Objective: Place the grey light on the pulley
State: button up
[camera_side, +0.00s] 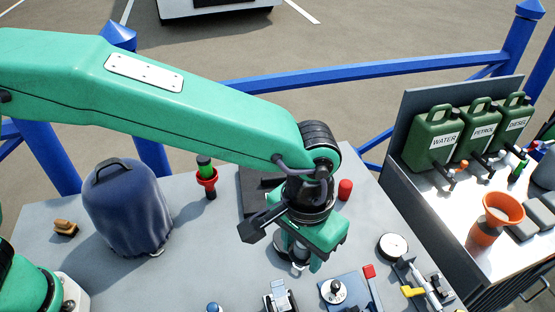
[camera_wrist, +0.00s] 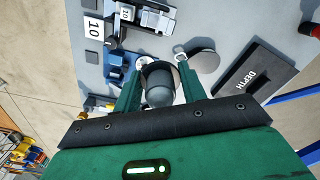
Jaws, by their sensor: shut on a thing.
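My gripper (camera_wrist: 158,90) is shut on the grey light (camera_wrist: 158,95), a rounded grey body with a dark rim between the two green fingers in the wrist view. In the side view my gripper (camera_side: 303,248) points down over the grey table, and its fingers partly hide the light. A small metal ring (camera_wrist: 180,51) shows just beyond the right fingertip in the wrist view; I cannot tell if it belongs to the light. I cannot pick out the pulley with certainty; a silver block on a dark base (camera_side: 280,297) at the bottom edge of the side view may be it.
A blue covered motor (camera_side: 127,205) stands left, and a red-and-green canister (camera_side: 207,178) behind. A red cylinder (camera_side: 345,189) stands right of my wrist. A blue plate with a round knob (camera_side: 338,291) and a red-handled lever (camera_side: 372,280) crowd the front. A dark DEPTH panel (camera_wrist: 245,90) lies nearby.

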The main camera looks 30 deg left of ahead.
jog(key=shift+s+a+r, duration=0.2)
jog(key=shift+s+a, duration=1.15)
jog(key=shift+a, duration=0.05)
jog(key=shift+w, duration=0.1)
jog(key=w+a+f, duration=0.1)
jog(key=w+f, duration=0.1)
jog(key=w, duration=0.1)
jog(key=w+a+f, duration=0.1)
jog(key=w+f, duration=0.1)
jog(key=w, duration=0.2)
jog(key=w+a+f, duration=0.1)
jog(key=w+f, duration=0.2)
jog(key=w, duration=0.1)
jog(key=shift+a, duration=0.35)
jog(key=shift+f, duration=2.05)
jog(key=shift+f, duration=0.15)
jog(key=o, duration=1)
jog(key=shift+c, duration=0.2)
